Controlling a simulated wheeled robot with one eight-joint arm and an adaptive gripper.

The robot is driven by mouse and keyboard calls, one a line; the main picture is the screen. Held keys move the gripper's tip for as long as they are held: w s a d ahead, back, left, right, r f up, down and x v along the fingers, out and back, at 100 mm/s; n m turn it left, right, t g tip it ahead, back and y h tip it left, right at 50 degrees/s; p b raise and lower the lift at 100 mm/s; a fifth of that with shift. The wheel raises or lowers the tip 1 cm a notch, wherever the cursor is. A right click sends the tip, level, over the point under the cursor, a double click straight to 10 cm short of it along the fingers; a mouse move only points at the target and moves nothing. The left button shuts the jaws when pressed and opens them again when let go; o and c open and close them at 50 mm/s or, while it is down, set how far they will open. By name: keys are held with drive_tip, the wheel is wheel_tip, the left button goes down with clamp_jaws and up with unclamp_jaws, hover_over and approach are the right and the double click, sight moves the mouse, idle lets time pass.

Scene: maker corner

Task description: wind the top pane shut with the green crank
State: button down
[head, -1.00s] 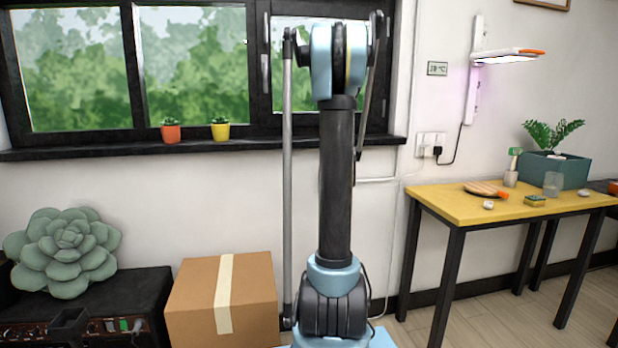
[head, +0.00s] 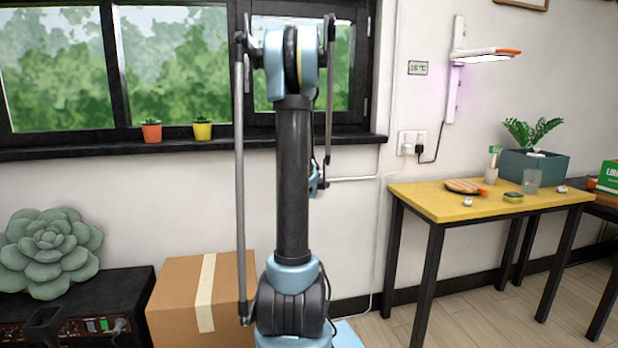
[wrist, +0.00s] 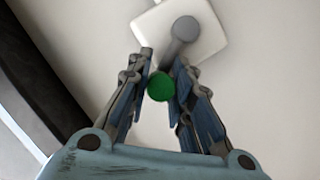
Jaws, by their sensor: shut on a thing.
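The round green knob of the crank (wrist: 161,87) sits between the two fingers of my gripper (wrist: 164,62) in the wrist view, and my gripper is shut on it. A grey cylinder (wrist: 186,28) stands out from a white square plate (wrist: 207,38) just beyond the fingertips. I cannot tell how far the top pane is open. The crank is hidden behind my arm there.
Two small pots, orange (head: 151,131) and yellow (head: 202,129), stand on the sill (head: 90,151). A cardboard box (head: 178,300) is on the floor left of my arm. A yellow table (head: 430,201) with several small items stands to the right. Floor between is clear.

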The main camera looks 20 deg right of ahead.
drive_tip(key=c, duration=1.4)
unclamp_jaws()
drive_tip(key=shift+v, duration=5.95)
drive_tip(key=shift+a, duration=0.1)
